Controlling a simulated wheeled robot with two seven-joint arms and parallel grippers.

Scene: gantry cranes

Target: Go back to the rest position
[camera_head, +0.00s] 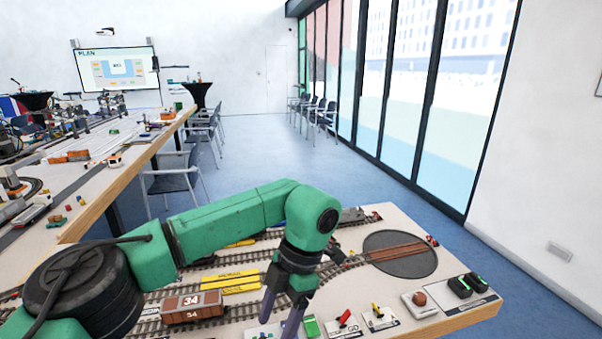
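My green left arm comes in from the lower left and reaches over the near table (390,222). My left gripper (281,312) points down over the table's front part. Its two fingers are apart, with nothing visible between them. The fingertips are near the bottom edge of the picture, so their height above the table is hard to tell. My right gripper is not in view.
A brown wagon marked 34 (192,307) stands on track left of the gripper. Yellow pieces (230,281) lie behind it. A round turntable (399,254), red lever (344,318), brown knob (419,298) and black-green items (467,286) are to the right. Blue floor (345,170) lies beyond.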

